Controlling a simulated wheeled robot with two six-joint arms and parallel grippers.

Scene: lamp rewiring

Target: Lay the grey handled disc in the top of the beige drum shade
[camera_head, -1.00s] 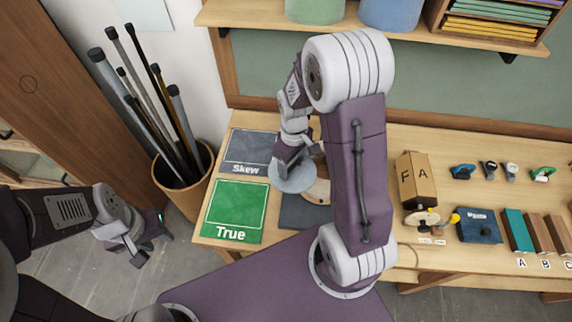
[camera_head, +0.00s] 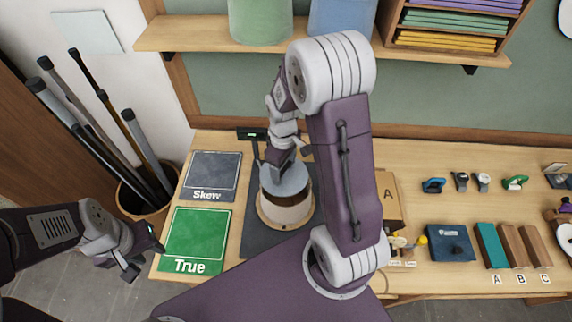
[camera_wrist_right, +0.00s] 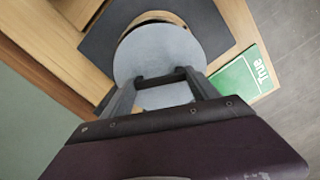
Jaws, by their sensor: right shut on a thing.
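The grey disc (camera_head: 284,180) is held by its handle in my right gripper (camera_head: 281,157). It is over the open top of the beige drum shade (camera_head: 287,212), covering the far part of the opening; the dark inside shows at the near side. I cannot tell whether disc and rim touch. In the right wrist view the disc (camera_wrist_right: 150,50) hides most of the shade, and my fingers (camera_wrist_right: 165,78) are shut on its handle. My left gripper (camera_head: 135,260) is empty, fingers apart, left of the table.
The shade stands on a dark mat (camera_head: 262,236). Skew (camera_head: 214,170) and green True (camera_head: 194,235) panels lie to its left. My right arm partly hides a cardboard box (camera_head: 388,192). A bin of rods (camera_head: 143,200) stands left of the table.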

